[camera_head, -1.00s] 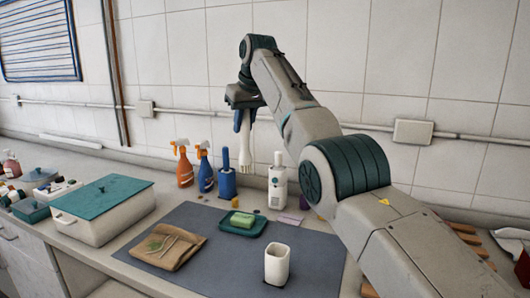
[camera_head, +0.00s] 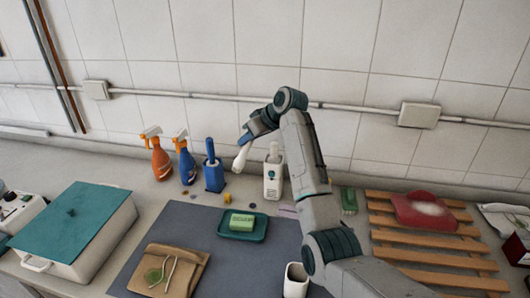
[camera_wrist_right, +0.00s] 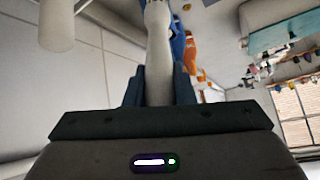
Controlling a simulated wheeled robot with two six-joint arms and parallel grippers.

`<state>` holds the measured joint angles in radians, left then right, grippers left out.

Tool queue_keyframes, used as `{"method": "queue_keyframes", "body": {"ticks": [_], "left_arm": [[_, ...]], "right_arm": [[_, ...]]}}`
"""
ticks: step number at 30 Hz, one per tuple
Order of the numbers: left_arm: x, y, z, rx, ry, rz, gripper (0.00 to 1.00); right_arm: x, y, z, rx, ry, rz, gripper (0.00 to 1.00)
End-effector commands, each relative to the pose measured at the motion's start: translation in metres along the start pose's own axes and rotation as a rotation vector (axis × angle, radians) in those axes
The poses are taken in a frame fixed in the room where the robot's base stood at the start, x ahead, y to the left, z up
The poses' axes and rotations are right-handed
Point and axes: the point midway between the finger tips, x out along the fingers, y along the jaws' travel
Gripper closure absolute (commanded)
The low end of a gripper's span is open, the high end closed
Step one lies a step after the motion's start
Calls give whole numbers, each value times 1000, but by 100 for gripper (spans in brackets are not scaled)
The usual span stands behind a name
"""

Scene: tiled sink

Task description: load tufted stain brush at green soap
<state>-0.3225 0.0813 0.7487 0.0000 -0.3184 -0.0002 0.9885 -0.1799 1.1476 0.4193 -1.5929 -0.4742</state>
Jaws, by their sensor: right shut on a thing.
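A green soap bar (camera_head: 242,220) lies on a teal dish (camera_head: 260,238) on the grey mat. My right gripper (camera_head: 249,138) is shut on a white brush (camera_head: 241,158). The brush hangs tilted down and to the left, above the back of the counter and apart from the soap. In the right wrist view, the brush (camera_wrist_right: 158,60) runs up between the two fingers (camera_wrist_right: 158,88); its far end is cut off by the top edge. My left gripper is out of view.
A white cup (camera_head: 296,281) stands at the mat's front right. Blue (camera_head: 186,160) and orange (camera_head: 158,158) spray bottles, a blue holder (camera_head: 213,178) and a white dispenser (camera_head: 272,180) line the back. A wooden rack (camera_head: 410,256) lies right.

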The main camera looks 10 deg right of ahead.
Motion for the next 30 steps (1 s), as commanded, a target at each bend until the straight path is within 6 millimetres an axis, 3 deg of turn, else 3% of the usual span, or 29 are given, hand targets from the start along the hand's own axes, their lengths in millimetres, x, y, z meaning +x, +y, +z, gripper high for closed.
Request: {"method": "queue_keyframes", "body": {"ticks": [1,3,13,20,30], "left_arm": [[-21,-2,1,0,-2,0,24],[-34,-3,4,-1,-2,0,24],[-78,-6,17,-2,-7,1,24],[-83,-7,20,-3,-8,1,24],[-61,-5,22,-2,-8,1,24]], "right_arm": [[-9,-5,9,0,20,-17,100],[-13,-11,27,-4,51,-41,100],[-45,-53,96,-17,169,-128,100],[-52,-65,113,-20,196,-148,100],[-34,-62,130,-19,196,-149,100]]}}
